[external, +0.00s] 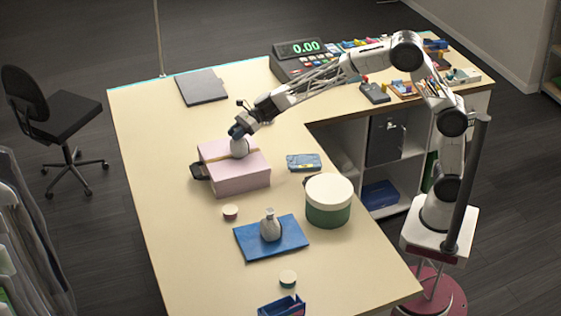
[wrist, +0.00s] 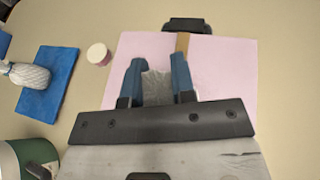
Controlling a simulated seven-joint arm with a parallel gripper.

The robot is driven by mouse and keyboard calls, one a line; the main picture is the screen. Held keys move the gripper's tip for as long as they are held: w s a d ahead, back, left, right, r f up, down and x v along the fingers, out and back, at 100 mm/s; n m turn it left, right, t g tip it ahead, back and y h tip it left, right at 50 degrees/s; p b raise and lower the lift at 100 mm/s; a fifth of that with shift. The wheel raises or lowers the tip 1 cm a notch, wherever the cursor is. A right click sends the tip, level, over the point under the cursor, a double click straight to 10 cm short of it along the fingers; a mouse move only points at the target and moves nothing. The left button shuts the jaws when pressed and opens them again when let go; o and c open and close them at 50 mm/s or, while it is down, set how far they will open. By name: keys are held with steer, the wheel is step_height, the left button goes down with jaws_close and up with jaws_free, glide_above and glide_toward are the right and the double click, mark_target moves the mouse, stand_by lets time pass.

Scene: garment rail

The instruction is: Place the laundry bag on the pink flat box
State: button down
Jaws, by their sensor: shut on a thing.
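The pink flat box (external: 236,180) sits on the tabletop in the external view, with a tan strip across its lid. A small whitish laundry bag (external: 240,148) is at the top of the box, upright under my gripper (external: 238,131). My gripper is shut on the bag's upper part. In the wrist view the blue fingers (wrist: 158,75) stand on either side of the pale bag (wrist: 157,86), over the pink lid (wrist: 225,65). The bag's base appears to be at the lid; whether it bears on it I cannot tell.
A small round tin (external: 230,212) and a blue packet (external: 303,162) lie near the box.

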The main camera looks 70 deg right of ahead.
steer(key=c, duration=1)
jaws_free()
steer(key=shift+f, duration=0.1)
steer(key=shift+o, duration=0.2)
steer(key=shift+r, duration=0.2)
steer(key=v, duration=1.2)
steer(key=s+d+f+n+g+h, duration=0.1)
steer(key=s+d+n+h, duration=0.3)
steer(key=s, duration=1.3)
steer(key=s+d+f+n+g+h, duration=0.1)
steer(key=s+d+n+h, duration=0.3)
steer(key=s+d+n, duration=0.7)
steer(key=s+d+f+n+g+h, duration=0.2)
steer(key=s+d+n, duration=0.6)
steer(key=s, duration=1.6)
steer(key=shift+n+h, duration=0.4)
steer(key=shift+h, duration=0.6)
